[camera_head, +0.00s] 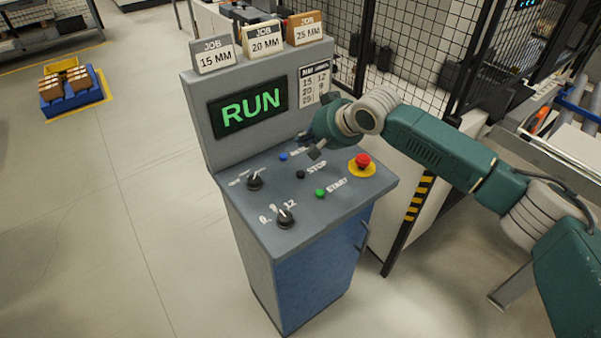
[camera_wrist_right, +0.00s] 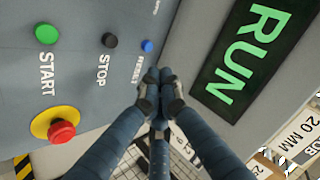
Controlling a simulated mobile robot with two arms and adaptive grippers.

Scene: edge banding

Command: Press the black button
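The black button (camera_head: 300,174), labelled STOP, sits on the sloped grey console panel (camera_head: 345,207) between the blue and green buttons. It also shows in the right wrist view (camera_wrist_right: 109,40), uncovered. My right gripper (camera_head: 309,146) is over the back part of the panel, close to the blue button and apart from the black one. In the right wrist view the fingers (camera_wrist_right: 159,82) come together at their tips with nothing between them. The tips appear near the blue RESET button. My left gripper is in neither view.
A green START button (camera_head: 320,193), blue button (camera_head: 283,156), red emergency button (camera_head: 362,161) on yellow and black knobs (camera_head: 254,182) share the panel. A screen (camera_head: 250,108) reading RUN stands behind. Job boxes (camera_head: 263,42) sit on top. Mesh fencing is at the right.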

